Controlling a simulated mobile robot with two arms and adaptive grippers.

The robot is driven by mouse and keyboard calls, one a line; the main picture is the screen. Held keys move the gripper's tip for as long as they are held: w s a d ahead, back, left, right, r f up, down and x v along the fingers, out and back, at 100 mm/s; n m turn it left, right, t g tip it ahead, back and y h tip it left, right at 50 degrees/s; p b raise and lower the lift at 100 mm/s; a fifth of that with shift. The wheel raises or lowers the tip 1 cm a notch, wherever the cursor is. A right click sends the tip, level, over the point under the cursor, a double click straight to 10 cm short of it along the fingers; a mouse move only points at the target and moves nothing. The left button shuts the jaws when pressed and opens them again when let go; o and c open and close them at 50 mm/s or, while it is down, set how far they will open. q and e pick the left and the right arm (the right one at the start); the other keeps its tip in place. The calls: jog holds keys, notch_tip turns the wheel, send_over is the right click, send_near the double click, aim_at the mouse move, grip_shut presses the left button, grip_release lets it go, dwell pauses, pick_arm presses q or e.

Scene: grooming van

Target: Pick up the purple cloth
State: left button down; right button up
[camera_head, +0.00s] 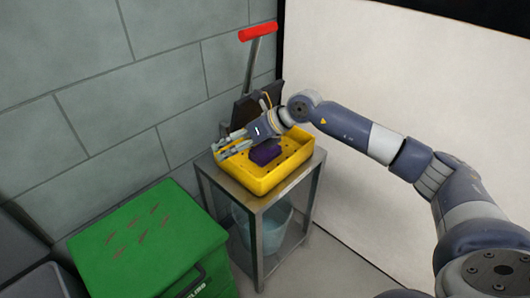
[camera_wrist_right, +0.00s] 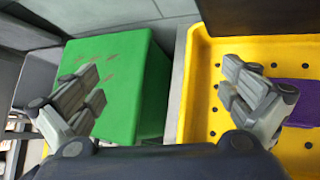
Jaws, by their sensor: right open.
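The purple cloth (camera_head: 265,153) lies as a small folded block in a yellow tray (camera_head: 262,182) on a metal stand. In the right wrist view the cloth (camera_wrist_right: 292,90) shows at the right edge, partly cut off, on the perforated floor of the tray (camera_wrist_right: 228,48). My right gripper (camera_head: 232,146) is open and empty, above the tray's left edge and to the left of the cloth. In the wrist view the fingers of my right gripper (camera_wrist_right: 165,85) are wide apart, one over the green lid and one over the tray. My left gripper is not in view.
A green bin (camera_head: 150,240) stands left of the metal stand (camera_head: 258,212). A translucent bucket (camera_head: 262,228) sits on the stand's lower shelf. A red-handled tool (camera_head: 257,34) stands behind the tray against the grey wall. A pale panel (camera_head: 390,70) is at the right.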

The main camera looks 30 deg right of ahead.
jog(key=d+g+h, duration=0.1)
jog(key=d+h, duration=0.4)
jog(key=d, duration=1)
send_over(268, 150)
jog(key=s+d, duration=0.1)
jog(key=s, duration=0.1)
jog(key=shift+m, duration=0.3)
jog(key=f, duration=0.4)
jog(key=shift+w+d+f, duration=0.15)
jog(key=shift+w+f, duration=0.05)
jog(key=shift+w, duration=0.05)
jog(key=x, duration=0.4)
jog(key=shift+s+a+f+b, duration=0.1)
jog(key=shift+a+f+b, duration=0.25)
jog(key=shift+f, duration=0.1)
jog(key=shift+w+f, duration=0.2)
jog(key=shift+f, duration=0.1)
jog(key=c, duration=0.8)
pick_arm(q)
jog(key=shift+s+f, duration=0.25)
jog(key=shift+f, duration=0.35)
pick_arm(e)
jog(key=shift+c, duration=0.7)
